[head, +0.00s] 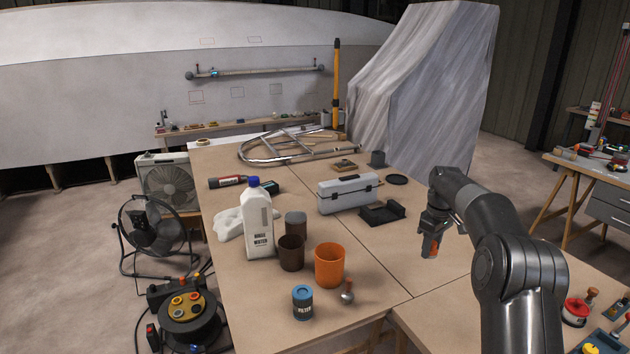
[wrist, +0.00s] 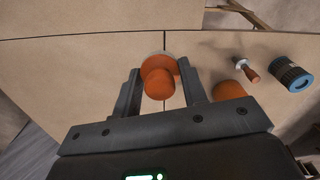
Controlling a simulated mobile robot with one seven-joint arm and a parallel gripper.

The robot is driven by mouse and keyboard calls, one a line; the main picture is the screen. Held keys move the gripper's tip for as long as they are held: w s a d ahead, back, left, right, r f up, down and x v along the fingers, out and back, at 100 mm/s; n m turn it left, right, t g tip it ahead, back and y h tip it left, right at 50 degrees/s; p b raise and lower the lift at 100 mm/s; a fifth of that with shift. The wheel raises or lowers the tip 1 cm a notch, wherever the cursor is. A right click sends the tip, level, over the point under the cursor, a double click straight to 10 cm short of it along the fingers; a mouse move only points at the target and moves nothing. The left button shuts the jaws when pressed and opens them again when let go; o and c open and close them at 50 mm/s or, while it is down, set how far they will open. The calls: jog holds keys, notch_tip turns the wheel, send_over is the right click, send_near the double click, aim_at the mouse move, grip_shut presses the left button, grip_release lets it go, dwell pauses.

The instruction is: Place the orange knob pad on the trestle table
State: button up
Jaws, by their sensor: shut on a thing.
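My gripper (head: 432,240) is over the right part of the trestle table (head: 350,270), to the right of the orange cup. It is shut on the orange knob pad (head: 431,247). In the wrist view the orange knob pad (wrist: 159,82) sits between the two fingers (wrist: 157,92), with its round knob toward the camera and a paler disc beyond it. The table top (wrist: 100,60) lies behind the pad, with a dark seam running across it. The pad appears above the table; the exact gap cannot be told.
An orange cup (head: 329,265), a blue-lidded filter can (head: 302,302) and a small knobbed tool (head: 347,292) stand left of my gripper. A black tray (head: 382,214) and grey toolbox (head: 347,193) lie farther back. The board around the seam below my gripper is clear.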

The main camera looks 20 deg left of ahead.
jog(key=s+a+f+n, duration=0.1)
jog(key=s+a+n, duration=0.1)
jog(key=a, duration=1)
jog(key=s+a+n, duration=0.1)
jog(key=s+a, duration=0.1)
jog(key=a, duration=1)
jog(key=n, duration=0.3)
send_near(280, 297)
notch_tip(280, 297, down, 6)
jog(key=shift+f, duration=0.25)
jog(key=o, duration=0.9)
jog(key=shift+f, duration=0.15)
jog(key=shift+o, duration=0.3)
notch_tip(280, 297, up, 12)
jog(key=shift+r, duration=0.2)
